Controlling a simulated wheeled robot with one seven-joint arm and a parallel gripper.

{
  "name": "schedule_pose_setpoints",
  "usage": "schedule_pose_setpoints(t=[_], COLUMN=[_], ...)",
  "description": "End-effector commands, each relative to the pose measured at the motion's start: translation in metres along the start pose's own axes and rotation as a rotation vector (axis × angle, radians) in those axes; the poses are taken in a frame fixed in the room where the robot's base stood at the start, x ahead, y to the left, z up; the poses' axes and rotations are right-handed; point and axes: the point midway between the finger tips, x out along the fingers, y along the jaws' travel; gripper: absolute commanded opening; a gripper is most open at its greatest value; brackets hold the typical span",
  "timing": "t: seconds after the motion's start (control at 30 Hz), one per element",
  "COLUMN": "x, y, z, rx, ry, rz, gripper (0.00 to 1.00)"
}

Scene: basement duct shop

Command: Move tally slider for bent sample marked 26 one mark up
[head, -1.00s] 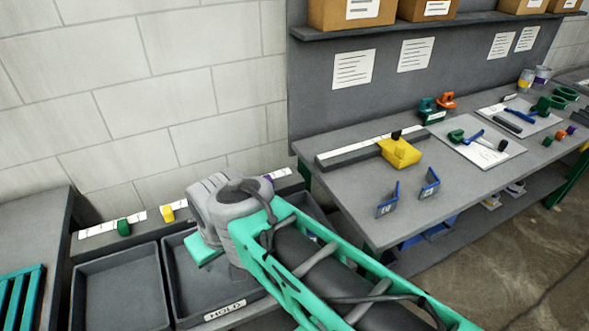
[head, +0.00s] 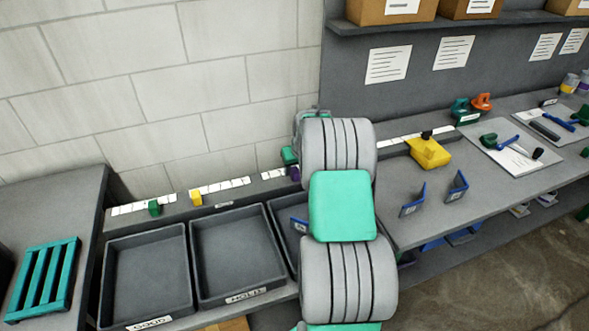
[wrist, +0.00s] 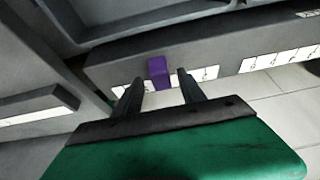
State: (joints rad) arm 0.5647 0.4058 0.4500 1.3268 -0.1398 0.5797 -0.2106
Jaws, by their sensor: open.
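A purple slider (head: 294,173) sits on the marked strip behind the third tray, partly beside my arm in the head view. In the wrist view the purple slider (wrist: 160,72) stands on its rail, just beyond and between the tips of my gripper (wrist: 160,80). My gripper is open and empty, and contact cannot be seen. The green slider (head: 154,208) and yellow slider (head: 196,197) sit on the strips behind the other trays. A blue bent sample (head: 299,224) lies in the third tray, partly hidden by my arm. Its number is not readable.
The GOOD tray (head: 147,275) and HOLD tray (head: 237,253) are empty. Two blue bent pieces (head: 412,200) (head: 457,187) stand on the right bench near a yellow block tool (head: 428,151). A teal rack (head: 42,277) lies at the left. The wall rises behind the rails.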

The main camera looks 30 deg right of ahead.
Motion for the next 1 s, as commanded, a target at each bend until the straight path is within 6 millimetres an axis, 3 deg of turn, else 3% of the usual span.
schedule_pose_setpoints(t=[0.13,0.4,1.0], x=[0.016,0.020,0.019], y=[-0.001,-0.001,-0.001], z=[-0.001,-0.001,-0.001], rx=[-0.002,-0.002,-0.001], ry=[0.000,0.001,0.001], rz=[-0.001,0.000,0.000], gripper=[0.47,0.47,0.00])
